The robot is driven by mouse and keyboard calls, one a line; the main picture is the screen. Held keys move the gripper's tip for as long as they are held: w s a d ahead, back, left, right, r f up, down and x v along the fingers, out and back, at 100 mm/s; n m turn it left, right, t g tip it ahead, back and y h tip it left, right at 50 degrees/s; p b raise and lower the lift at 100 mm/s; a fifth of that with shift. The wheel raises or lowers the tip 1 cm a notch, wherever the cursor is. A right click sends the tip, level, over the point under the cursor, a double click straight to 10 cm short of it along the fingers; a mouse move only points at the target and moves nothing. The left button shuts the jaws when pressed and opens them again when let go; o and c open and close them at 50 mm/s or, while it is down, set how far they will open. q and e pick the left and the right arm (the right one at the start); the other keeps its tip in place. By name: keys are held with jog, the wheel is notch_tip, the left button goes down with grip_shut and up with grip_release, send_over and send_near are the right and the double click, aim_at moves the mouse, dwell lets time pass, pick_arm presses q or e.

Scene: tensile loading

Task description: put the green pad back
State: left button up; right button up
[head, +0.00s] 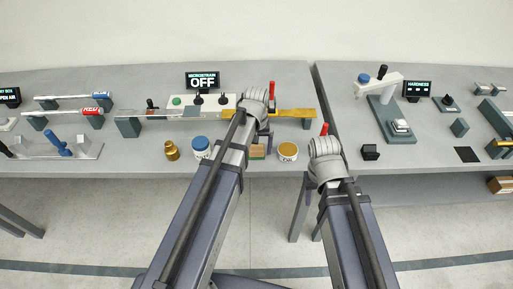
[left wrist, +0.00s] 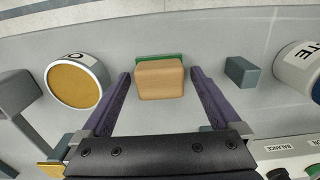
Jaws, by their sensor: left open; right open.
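The green pad (left wrist: 147,57) shows in the left wrist view as a thin green edge along the far side of a tan block (left wrist: 160,80). In the head view the tan block (head: 257,153) stands on the bench near its front edge, partly beside my left arm. My left gripper (left wrist: 160,74) is open, with its two dark fingers on either side of the tan block and clear gaps to both. In the head view its fingers are mostly hidden behind my left wrist. My right gripper (head: 325,150) is over the bench's front edge, its fingers hidden by the wrist.
A white jar with a gold lid (head: 288,152) stands right of the block. A blue-lidded jar (head: 201,146) and a brass weight (head: 171,150) stand to the left. Behind is a long device with a display reading OFF (head: 202,82). A gap separates the right bench.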

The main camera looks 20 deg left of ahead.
aim_at(256, 147)
pick_arm(q)
notch_tip(256, 147, up, 12)
jog(key=p, duration=1.2)
jog(key=s+d+m+y, duration=0.1)
jog(key=s+d+m, duration=0.6)
jog(key=s+d, duration=0.3)
jog(key=s, duration=0.4)
jog(key=shift+s+d+r, duration=0.15)
jog(key=shift+d, duration=0.1)
notch_tip(256, 147, down, 3)
jog(key=b, duration=0.2)
jog(key=shift+r+b, duration=0.15)
jog(key=shift+b, duration=0.2)
